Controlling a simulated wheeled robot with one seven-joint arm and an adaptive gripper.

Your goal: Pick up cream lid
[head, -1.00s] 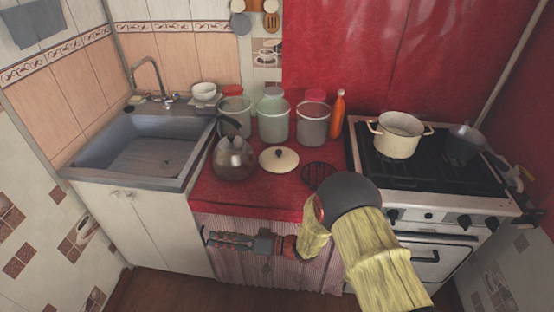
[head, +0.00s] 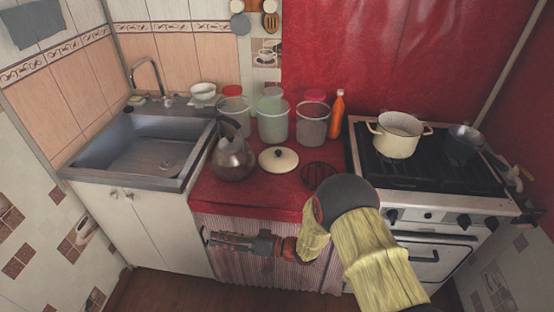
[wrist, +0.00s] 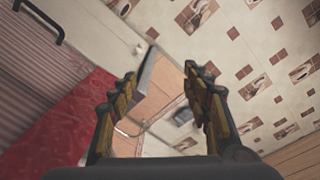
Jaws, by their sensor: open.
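The cream lid (head: 278,160) lies on the red counter (head: 245,198). The lid does not show in the wrist view.
Several jars (head: 273,122) and an orange bottle (head: 337,115) stand behind the lid. The dark trivet (head: 320,175) lies right of it. A cream pot (head: 398,137) is on the stove at the right; a sink (head: 148,150) is at the left.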

